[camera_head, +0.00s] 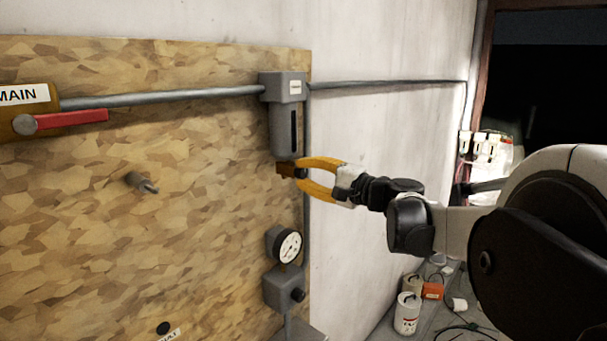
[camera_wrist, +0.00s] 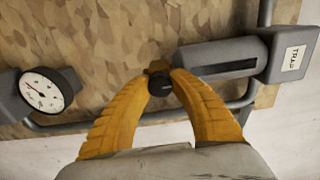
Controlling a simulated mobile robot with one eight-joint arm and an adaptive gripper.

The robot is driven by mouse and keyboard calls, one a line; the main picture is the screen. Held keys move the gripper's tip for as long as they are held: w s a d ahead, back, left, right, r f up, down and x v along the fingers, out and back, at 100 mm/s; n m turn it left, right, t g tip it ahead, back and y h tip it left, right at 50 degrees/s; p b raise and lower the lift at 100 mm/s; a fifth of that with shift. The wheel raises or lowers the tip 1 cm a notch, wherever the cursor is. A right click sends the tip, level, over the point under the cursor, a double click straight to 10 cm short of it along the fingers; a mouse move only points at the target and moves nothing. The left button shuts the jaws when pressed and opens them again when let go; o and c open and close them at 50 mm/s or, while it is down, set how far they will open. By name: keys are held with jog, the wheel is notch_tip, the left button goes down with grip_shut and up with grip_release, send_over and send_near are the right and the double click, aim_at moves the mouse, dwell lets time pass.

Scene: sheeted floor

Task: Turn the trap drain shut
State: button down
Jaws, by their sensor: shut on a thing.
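The trap (camera_head: 284,118) is a grey cylinder with a square head, mounted on the board and joined to a pipe. In the wrist view it lies sideways with a "TRAP" label (camera_wrist: 291,58). Its drain is a small brass body with a dark knob (camera_head: 301,172) under the trap's lower end. The knob also shows in the wrist view (camera_wrist: 160,86). My gripper (camera_head: 307,174) has yellow-orange fingers, which come in from the right and are shut on the drain knob. In the wrist view the fingertips (camera_wrist: 160,82) sit on both sides of the knob. The fingers partly hide it.
A gauge (camera_head: 287,246) and a grey regulator body (camera_head: 285,289) are below the drain. A red lever (camera_head: 72,118) on the MAIN valve is at left. A metal peg (camera_head: 142,182) sticks out of the board. Cans (camera_head: 407,313) stand on the floor at lower right.

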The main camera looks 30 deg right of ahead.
jog(key=c, duration=1.1)
grip_release()
jog(key=shift+a, duration=0.1)
jog(key=v, duration=1.2)
